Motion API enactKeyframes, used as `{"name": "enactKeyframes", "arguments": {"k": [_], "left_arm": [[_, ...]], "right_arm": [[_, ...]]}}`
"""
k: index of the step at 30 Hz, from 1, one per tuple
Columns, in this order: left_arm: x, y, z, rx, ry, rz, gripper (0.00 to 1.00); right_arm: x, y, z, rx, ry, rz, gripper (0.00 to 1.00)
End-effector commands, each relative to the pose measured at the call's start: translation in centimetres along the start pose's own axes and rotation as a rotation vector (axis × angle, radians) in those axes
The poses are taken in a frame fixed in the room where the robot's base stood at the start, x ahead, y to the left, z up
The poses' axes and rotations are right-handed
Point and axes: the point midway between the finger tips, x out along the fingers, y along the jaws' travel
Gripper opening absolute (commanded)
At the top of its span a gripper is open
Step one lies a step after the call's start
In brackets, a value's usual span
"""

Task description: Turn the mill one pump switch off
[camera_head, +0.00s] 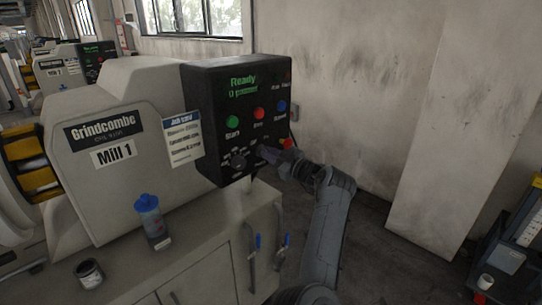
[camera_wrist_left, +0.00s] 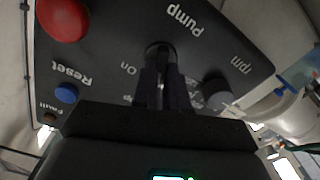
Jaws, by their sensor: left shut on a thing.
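The Mill 1 control box (camera_head: 212,100) is a dark panel with a green "Ready" display, on the grey mill housing marked "Mill 1" (camera_head: 112,157). My left gripper (camera_head: 268,154) is at the lower part of the panel face. In the left wrist view the pump switch (camera_wrist_left: 158,49) is a dark knob below the upside-down "Pump" label, with "On" beside it. The left gripper's fingers (camera_wrist_left: 161,88) are shut on this switch. The fingers hide most of the knob, so its exact setting is not clear. My right gripper is not in view.
Green (camera_head: 232,121), red (camera_head: 259,113) and blue (camera_head: 281,106) buttons sit above the gripper. An rpm knob (camera_head: 238,160) is to its left, close beside the fingers. A blue-capped bottle (camera_head: 150,222) and a dark can (camera_head: 89,273) stand on the bench below.

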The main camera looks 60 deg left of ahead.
Motion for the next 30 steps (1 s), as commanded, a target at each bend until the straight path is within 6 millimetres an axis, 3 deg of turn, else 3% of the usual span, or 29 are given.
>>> {"name": "enactKeyframes", "arguments": {"k": [9,26,27,30], "left_arm": [[-0.01,-0.05,-0.02,-0.132,0.000,0.000,0.00],[-0.02,-0.05,-0.05,-0.161,0.001,0.000,0.00],[-0.02,-0.05,-0.05,-0.161,0.001,0.000,0.19],[-0.02,-0.05,-0.04,-0.160,0.000,0.000,0.34]], "right_arm": [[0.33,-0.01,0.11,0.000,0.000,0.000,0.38],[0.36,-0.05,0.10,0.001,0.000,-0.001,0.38],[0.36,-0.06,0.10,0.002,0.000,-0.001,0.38],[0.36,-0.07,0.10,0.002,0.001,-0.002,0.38]]}}
